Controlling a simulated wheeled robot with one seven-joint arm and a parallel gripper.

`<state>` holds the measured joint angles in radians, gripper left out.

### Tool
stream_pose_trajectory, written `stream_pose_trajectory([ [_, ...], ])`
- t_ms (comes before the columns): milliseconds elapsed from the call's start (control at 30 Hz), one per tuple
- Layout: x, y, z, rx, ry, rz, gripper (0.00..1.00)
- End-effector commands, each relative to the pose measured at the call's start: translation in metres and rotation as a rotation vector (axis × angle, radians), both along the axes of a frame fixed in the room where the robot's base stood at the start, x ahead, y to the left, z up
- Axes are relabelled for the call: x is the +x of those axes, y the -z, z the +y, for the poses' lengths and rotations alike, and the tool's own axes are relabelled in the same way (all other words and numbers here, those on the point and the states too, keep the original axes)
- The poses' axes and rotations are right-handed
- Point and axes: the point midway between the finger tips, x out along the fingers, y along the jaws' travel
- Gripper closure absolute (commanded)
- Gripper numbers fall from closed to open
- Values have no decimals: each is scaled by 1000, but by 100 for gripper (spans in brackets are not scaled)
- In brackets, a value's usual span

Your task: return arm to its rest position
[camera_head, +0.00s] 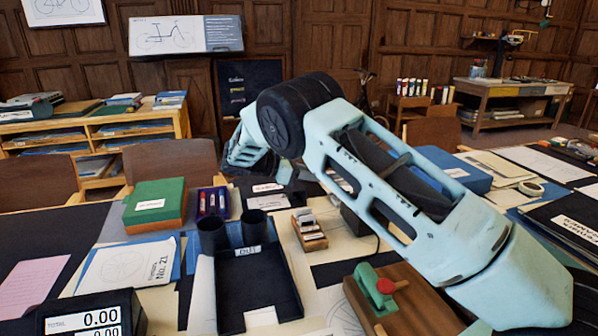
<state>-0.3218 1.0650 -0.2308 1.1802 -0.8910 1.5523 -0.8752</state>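My pale blue arm (400,190) reaches from the lower right up to a black round joint (285,112) near the middle of the view. A further pale blue part of my arm (245,150) shows beyond that joint, partly hidden by it. No gripper fingers can be seen, so I cannot tell whether my gripper holds anything. The arm is raised above the desk and covers part of its right side.
Below the arm are a black tray (258,285), a wooden board with a green clamp (378,288) and a small stamp rack (309,229). A green box (155,199), papers (130,265) and a price display (90,318) stand left. A blue box (455,170) is behind the arm.

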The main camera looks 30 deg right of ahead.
Motion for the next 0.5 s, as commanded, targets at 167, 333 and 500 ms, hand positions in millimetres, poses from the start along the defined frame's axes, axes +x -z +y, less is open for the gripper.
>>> stream_pose_trajectory([
  [167,0,0,0,0,0,0,71],
  [333,-12,-5,14,88,8,-39,71],
  [500,-61,-13,68,356,54,-152,71],
])
